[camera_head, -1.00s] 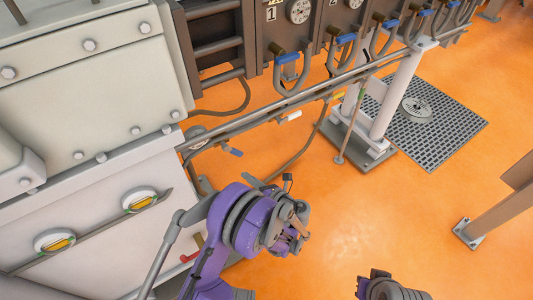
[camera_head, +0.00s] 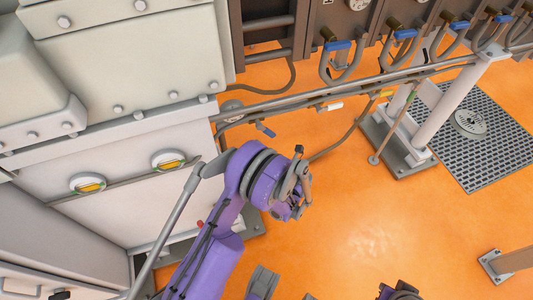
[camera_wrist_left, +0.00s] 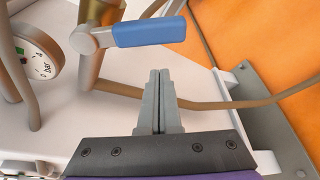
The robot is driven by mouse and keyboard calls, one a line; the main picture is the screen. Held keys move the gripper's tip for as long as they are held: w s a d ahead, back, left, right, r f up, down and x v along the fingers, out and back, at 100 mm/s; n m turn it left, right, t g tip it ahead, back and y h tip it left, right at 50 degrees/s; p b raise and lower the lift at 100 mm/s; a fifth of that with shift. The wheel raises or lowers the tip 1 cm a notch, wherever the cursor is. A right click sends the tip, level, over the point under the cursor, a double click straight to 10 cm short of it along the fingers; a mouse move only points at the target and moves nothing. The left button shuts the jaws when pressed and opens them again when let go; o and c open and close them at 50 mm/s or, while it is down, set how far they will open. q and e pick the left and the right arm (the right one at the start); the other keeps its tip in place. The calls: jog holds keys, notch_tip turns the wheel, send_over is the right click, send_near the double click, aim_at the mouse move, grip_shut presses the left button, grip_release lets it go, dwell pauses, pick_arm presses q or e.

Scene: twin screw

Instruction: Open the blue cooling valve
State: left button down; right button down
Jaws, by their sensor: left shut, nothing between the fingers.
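A valve with a flat blue lever handle (camera_wrist_left: 150,32) shows at the top of the left wrist view. Its lever lies nearly level, on a pale pivot beside a brass body (camera_wrist_left: 105,12). A small blue lever (camera_head: 265,130) also shows low by the pipes in the head view, above my left gripper. My left gripper (camera_wrist_left: 160,75) is shut and empty, its fingertips just below the blue handle in the picture and apart from it. In the head view, the left gripper (camera_head: 294,208) is partly hidden by its wrist. Part of my right arm (camera_head: 400,291) shows at the bottom edge, its jaws unclear.
A pressure gauge (camera_wrist_left: 30,55) and brown pipes stand close left of the valve. A row of blue-handled valves (camera_head: 405,34) runs along the back. A pale post (camera_head: 440,115) and a floor grate (camera_head: 490,150) are at right. Orange floor (camera_head: 380,215) is open in front.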

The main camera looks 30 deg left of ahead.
aim_at(272, 134)
pick_arm(q)
jog(key=shift+w+d+r, duration=0.9)
jog(key=shift+d+r, duration=0.05)
jog(key=shift+d, duration=0.05)
jog(key=shift+w+d+r+n+h, duration=0.2)
jog(key=shift+w+d+n+h, duration=0.1)
jog(key=shift+n, duration=0.2)
jog(key=shift+w+d+r+n+t+h+b, duration=0.2)
jog(key=shift+w+d+r+n+t+h, duration=0.1)
jog(key=shift+n, duration=0.3)
jog(key=shift+w+d+r+n+t+h+b, duration=0.2)
jog(key=shift+w+r+n, duration=0.1)
jog(key=shift+n, duration=0.3)
jog(key=r+n, duration=0.1)
jog(key=w+r+n+t+h, duration=0.1)
jog(key=d+r+n, duration=0.1)
jog(key=n, duration=0.1)
jog(key=shift+w+d+t+h, duration=0.1)
jog(key=shift+w+t+h, duration=0.2)
jog(key=shift+h, duration=0.1)
jog(key=shift+r, duration=0.15)
